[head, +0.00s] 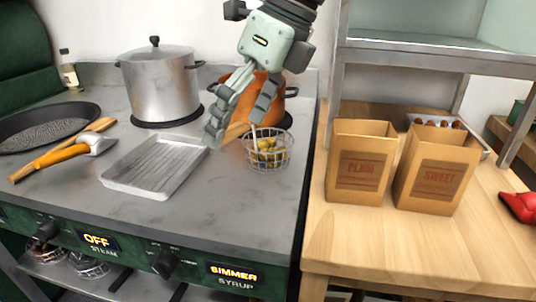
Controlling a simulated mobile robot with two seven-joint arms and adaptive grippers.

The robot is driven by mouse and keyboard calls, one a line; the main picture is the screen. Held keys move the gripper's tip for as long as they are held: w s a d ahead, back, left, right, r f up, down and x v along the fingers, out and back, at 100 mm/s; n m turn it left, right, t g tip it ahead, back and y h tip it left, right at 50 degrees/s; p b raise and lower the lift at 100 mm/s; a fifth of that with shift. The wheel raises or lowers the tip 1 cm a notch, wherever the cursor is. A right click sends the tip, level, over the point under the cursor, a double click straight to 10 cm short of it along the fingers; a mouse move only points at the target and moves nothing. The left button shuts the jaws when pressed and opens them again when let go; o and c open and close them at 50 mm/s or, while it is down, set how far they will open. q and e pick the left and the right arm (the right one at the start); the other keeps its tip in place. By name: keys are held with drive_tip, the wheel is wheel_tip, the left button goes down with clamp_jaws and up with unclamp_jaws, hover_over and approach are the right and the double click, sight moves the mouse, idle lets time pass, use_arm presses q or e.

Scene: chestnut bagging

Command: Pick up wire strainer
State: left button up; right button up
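The wire strainer (267,163) is a round wire basket holding several yellowish-brown chestnuts (268,148). It sits near the right edge of the grey stove top. A wooden piece (236,132), perhaps its handle, shows at the basket's upper left, between my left gripper's fingers. My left gripper (237,131) reaches down from the top of the head view, just above and left of the basket. Its fingers are apart, and I see nothing clamped between them. I cannot tell whether a fingertip touches the strainer. My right gripper is not in view.
A copper-coloured pot (286,90) stands behind the gripper, partly hidden. A lidded steel pot (160,85) is further left. A ridged metal tray (155,168) lies left of the strainer. Two paper bags, PLAIN (358,135) and SWEET (440,150), stand on the wooden counter (400,245).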

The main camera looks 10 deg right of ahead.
use_arm(q)
drive_tip(key=c, duration=1.1)
